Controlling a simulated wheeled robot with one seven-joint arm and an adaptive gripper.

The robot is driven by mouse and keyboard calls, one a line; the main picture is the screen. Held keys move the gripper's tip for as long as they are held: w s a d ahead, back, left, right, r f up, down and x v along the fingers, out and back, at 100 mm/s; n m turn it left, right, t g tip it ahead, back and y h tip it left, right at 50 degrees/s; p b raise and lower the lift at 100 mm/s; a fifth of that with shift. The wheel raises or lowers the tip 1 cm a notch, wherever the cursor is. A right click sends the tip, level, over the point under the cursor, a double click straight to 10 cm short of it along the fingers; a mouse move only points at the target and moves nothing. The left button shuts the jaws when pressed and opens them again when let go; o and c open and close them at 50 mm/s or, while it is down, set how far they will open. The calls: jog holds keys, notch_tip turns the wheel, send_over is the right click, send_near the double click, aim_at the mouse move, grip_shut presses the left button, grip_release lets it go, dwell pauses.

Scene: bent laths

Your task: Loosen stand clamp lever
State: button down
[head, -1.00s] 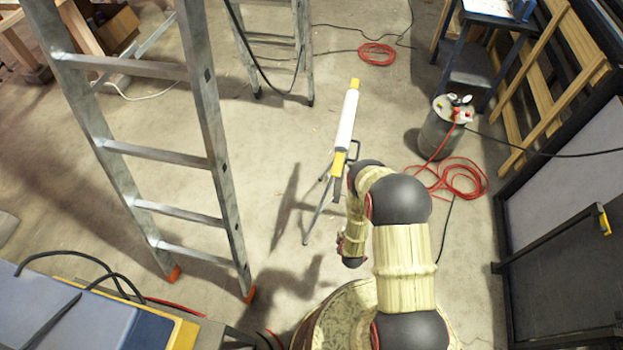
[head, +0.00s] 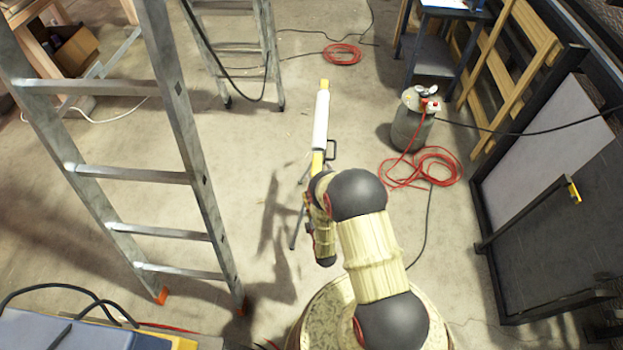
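The stand (head: 321,120) is a white and yellow post on thin dark legs, upright in the middle of the floor in the head view. A small black looped handle (head: 332,150) sticks out from its right side at the yellow lower part. I cannot tell whether this is the clamp lever. My arm covers much of the stand's lower part and legs. My arm's bent links reach up from the bottom right, close to the stand in the picture. My gripper is hidden behind the arm links and cannot be made out.
A metal stepladder (head: 188,130) stands at left, with another ladder (head: 268,50) behind. A dark rack (head: 540,170) lines the right side. Concrete floor is open around the stand.

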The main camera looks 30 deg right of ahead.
jog(key=w+d+b, duration=0.1)
jog(key=w, duration=0.1)
jog(key=w+d+b, duration=0.1)
jog(key=w+d, duration=0.1)
jog(key=w, duration=0.1)
jog(key=w+d+b, duration=0.1)
jog(key=w+d, duration=0.1)
jog(key=w, duration=0.1)
jog(key=shift+f+b, duration=0.1)
jog(key=shift+b, duration=0.3)
jog(key=shift+s+d, duration=0.3)
jog(key=shift+d, duration=0.15)
